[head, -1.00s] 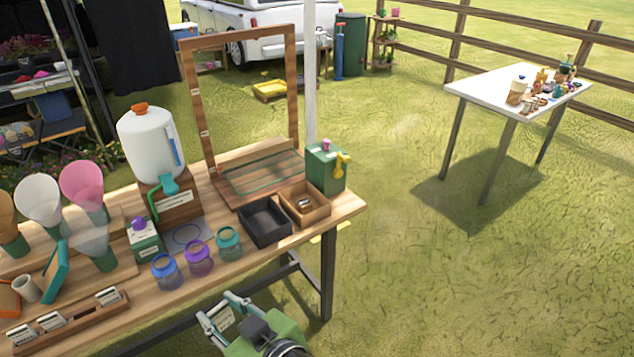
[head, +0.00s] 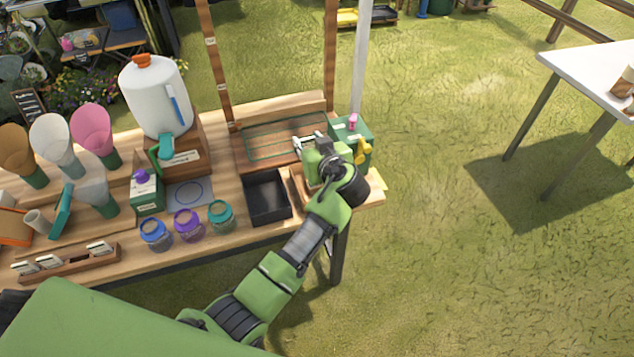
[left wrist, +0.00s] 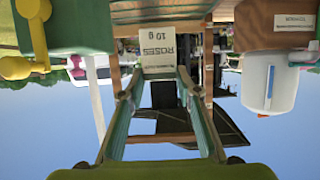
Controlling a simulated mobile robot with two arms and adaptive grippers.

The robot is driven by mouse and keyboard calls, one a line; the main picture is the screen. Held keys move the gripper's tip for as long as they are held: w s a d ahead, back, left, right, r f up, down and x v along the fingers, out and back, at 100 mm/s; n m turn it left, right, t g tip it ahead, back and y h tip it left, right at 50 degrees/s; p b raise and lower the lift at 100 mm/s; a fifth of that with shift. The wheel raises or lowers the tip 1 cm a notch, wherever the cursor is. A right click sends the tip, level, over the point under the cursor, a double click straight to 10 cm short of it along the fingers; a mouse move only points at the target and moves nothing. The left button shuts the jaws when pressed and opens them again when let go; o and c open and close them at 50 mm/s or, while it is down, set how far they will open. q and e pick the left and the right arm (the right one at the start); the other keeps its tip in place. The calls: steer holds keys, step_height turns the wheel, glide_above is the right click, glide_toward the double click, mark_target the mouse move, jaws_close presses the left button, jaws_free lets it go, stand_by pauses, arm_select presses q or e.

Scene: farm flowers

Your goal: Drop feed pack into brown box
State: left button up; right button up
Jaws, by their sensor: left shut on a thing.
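The feed pack (left wrist: 158,52), a small pale packet labelled "ROSES 10 g", is between the fingertips of my left gripper (left wrist: 158,80) in the left wrist view. In the head view, my left gripper (head: 308,142) is above the right end of the wooden table, over the brown box area, and is shut on the pack. The brown box (head: 298,186) is mostly hidden by the gripper and arm; only part of its left side shows. The pack cannot be made out in the head view. My right gripper is not in view.
A black box (head: 266,198) stands just left of the brown one. A green container (head: 350,132) with a yellow tap is close behind my gripper. A wooden frame (head: 331,50) rises at the back. Jars (head: 188,225) line the front edge.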

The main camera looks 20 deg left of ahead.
arm_select(q)
steer(key=shift+w+f, duration=0.1)
steer(key=shift+w, duration=0.1)
steer(key=shift+f, duration=0.25)
step_height(320, 180, down, 6)
steer(key=b, duration=0.3)
steer(key=shift+w+r, duration=0.15)
steer(key=shift+r, duration=0.1)
steer(key=o, duration=0.9)
steer(key=v, duration=0.7)
steer(key=shift+s+d+r, duration=0.1)
steer(key=shift+s+d, duration=0.1)
